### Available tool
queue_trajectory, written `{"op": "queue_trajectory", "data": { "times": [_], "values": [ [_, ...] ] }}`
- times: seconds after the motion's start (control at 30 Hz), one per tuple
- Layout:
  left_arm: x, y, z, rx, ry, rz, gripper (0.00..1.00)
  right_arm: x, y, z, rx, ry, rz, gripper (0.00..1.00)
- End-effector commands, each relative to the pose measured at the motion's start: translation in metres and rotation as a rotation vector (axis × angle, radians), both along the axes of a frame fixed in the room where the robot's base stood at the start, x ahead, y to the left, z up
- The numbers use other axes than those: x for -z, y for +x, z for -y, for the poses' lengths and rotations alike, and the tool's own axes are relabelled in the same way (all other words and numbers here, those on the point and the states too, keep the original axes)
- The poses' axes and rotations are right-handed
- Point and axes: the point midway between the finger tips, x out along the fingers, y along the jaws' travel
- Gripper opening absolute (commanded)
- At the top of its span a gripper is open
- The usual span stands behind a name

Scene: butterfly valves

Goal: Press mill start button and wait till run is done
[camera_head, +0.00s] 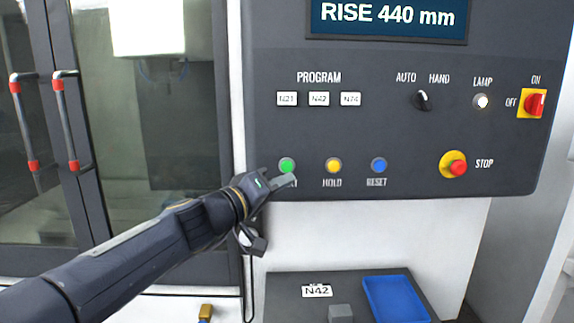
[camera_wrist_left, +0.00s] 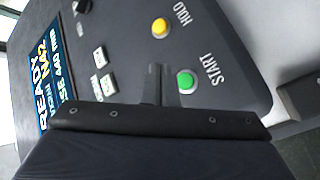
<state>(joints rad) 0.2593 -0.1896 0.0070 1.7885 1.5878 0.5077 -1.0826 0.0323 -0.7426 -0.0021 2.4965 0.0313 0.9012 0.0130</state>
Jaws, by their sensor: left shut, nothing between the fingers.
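The green START button (camera_head: 287,165) is on the dark control panel (camera_head: 450,135); in the left wrist view it also shows, lit green (camera_wrist_left: 185,81). My left gripper (camera_head: 291,180) is shut and empty. Its fingertips are just below the button in the head view and partly cover the START label. In the left wrist view the closed fingers (camera_wrist_left: 158,72) are beside the button, not over it. I cannot tell whether they touch the panel. The display (camera_head: 388,18) reads RISE 440 mm, and the left wrist view shows READY and N42 on it.
Yellow HOLD (camera_head: 333,166) and blue RESET (camera_head: 378,166) buttons sit right of START, with a red STOP button (camera_head: 456,166) farther right. Program keys (camera_head: 318,99) are above. Glass doors (camera_head: 40,130) with red-ended handles are left. A blue tray (camera_head: 395,300) and N42 card (camera_head: 317,291) are below.

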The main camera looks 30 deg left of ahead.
Motion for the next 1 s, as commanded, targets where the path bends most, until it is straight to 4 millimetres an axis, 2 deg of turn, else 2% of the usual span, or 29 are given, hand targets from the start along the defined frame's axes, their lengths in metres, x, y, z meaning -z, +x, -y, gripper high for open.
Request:
{"op": "queue_trajectory", "data": {
  "times": [0.03, 0.17, 0.4, 1.0],
  "values": [
    [-0.003, 0.008, -0.004, 0.000, -0.002, -0.003, 0.00, -0.007, 0.000, 0.000, 0.000, 0.000, 0.000, 0.58],
    [-0.002, 0.023, -0.013, 0.001, -0.001, -0.002, 0.00, -0.013, 0.000, 0.000, 0.000, 0.000, 0.000, 0.58],
    [0.000, 0.041, -0.024, 0.001, 0.000, 0.000, 0.00, -0.006, 0.000, 0.000, 0.000, 0.000, 0.000, 0.58],
    [0.000, 0.044, -0.027, 0.001, 0.000, 0.000, 0.00, -0.006, 0.000, 0.000, 0.000, 0.000, 0.000, 0.58]
  ]
}}
